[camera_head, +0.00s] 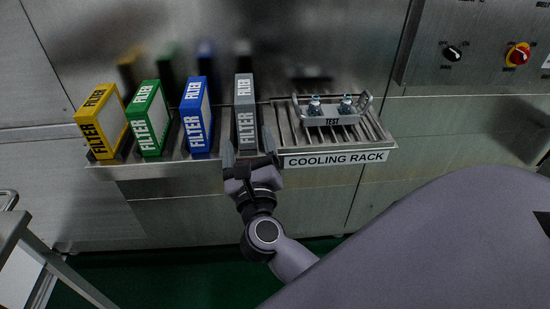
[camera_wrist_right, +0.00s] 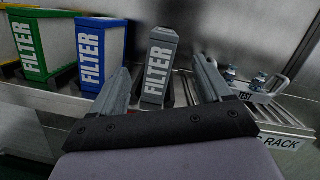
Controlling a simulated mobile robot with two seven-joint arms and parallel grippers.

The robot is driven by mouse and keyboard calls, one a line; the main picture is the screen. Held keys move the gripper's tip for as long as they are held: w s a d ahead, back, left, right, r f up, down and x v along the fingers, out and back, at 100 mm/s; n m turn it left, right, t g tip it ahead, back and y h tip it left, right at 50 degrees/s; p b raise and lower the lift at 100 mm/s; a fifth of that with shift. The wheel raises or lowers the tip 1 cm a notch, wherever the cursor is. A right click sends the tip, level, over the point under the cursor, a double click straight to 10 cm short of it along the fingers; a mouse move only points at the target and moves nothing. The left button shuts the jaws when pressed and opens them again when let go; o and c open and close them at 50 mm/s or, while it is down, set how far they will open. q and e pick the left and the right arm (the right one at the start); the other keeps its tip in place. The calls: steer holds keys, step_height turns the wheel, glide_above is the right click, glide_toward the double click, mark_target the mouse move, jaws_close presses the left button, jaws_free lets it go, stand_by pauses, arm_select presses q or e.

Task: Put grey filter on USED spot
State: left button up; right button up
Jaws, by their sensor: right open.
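The grey filter (camera_head: 245,112) stands upright on the metal shelf, at the right end of a row of filters. My right gripper (camera_head: 249,147) is open, with its fingers pointing at the front of the grey filter. In the right wrist view, the grey filter (camera_wrist_right: 158,68) shows between the two spread fingers of the gripper (camera_wrist_right: 165,88). I cannot tell whether the fingers reach along its sides. No USED label can be read in either view. My left gripper is not in view.
Blue (camera_head: 196,116), green (camera_head: 148,118) and yellow (camera_head: 101,121) filters stand to the left of the grey one. To the right is the cooling rack (camera_head: 375,137) with a TEST holder (camera_head: 333,120) carrying two small vials. A metal cart (camera_head: 40,255) stands at lower left.

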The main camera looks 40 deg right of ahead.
steer(key=s+a+f+n+t+y, duration=0.1)
steer(key=s+a+f+n+y, duration=0.35)
steer(key=n, duration=0.75)
steer(key=s+a+f+n+y, duration=0.1)
steer(key=a+f+n+y, duration=0.35)
steer(key=n, duration=0.75)
steer(key=s+d+f+n+g+y, duration=0.1)
steer(key=s+d+f+n+g, duration=0.1)
steer(key=s+f+n+g, duration=0.2)
steer(key=s+d+f+n+g+y, duration=0.1)
steer(key=s+f+n+g, duration=0.3)
steer(key=s+f+n, duration=0.4)
step_height(320, 180, down, 6)
steer(key=d+n, duration=0.1)
steer(key=n, duration=0.2)
steer(key=shift+s+r, duration=0.15)
steer(key=shift+r, duration=0.1)
steer(key=shift+r, duration=0.3)
